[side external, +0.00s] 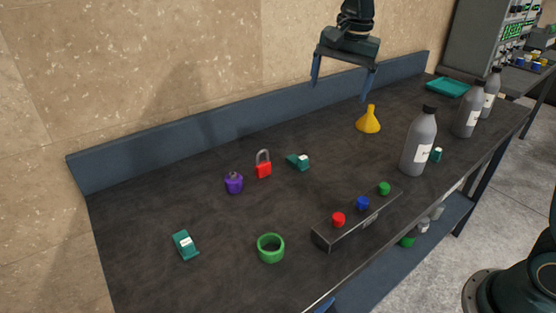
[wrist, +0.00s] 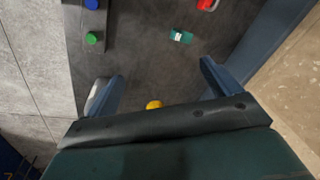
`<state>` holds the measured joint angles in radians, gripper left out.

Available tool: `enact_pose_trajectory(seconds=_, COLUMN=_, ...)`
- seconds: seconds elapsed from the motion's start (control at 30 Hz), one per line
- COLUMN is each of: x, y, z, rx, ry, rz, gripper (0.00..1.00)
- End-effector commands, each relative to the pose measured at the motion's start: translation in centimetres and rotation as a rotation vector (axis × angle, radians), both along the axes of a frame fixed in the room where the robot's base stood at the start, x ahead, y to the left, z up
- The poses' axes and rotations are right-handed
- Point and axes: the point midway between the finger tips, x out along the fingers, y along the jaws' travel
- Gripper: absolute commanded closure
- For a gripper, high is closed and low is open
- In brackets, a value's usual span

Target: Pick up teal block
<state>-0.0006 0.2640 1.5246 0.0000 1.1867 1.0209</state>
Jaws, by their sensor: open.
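Three small teal blocks with white labels lie on the dark table in the side external view. One (side external: 186,246) is at the left front, one (side external: 297,161) is mid-table right of the red padlock, and one (side external: 436,155) is partly hidden behind a grey bottle. My gripper (side external: 342,89) is open and empty, high above the table near the yellow funnel. In the wrist view, the mid-table teal block (wrist: 181,36) shows ahead, beyond the open fingers (wrist: 162,72), apart from them.
A red padlock (side external: 263,165), purple bottle (side external: 233,183), green ring (side external: 271,248) and button box (side external: 350,222) stand on the table (side external: 215,275). The yellow funnel (side external: 368,121) is below my gripper. Grey bottles (side external: 418,145) stand right. A blue backboard (side external: 240,127) runs along the wall.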

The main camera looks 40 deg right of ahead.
Motion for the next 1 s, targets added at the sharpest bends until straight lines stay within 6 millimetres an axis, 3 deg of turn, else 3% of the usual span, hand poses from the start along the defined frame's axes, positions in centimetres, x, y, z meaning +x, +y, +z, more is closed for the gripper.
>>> enact_pose_trajectory(seconds=0.2, x=4.5, y=0.0, z=-3.0, rx=0.022, ry=0.055, rz=-0.159, gripper=0.11)
enact_pose_trajectory(seconds=0.5, x=9.6, y=0.0, z=-8.0, rx=0.039, ry=0.124, rz=-0.38, gripper=0.11)
enact_pose_trajectory(seconds=0.73, x=11.7, y=0.0, z=-10.9, rx=0.043, ry=0.156, rz=-0.493, gripper=0.11)
enact_pose_trajectory(seconds=1.0, x=12.2, y=0.0, z=-11.6, rx=0.043, ry=0.163, rz=-0.523, gripper=0.11)
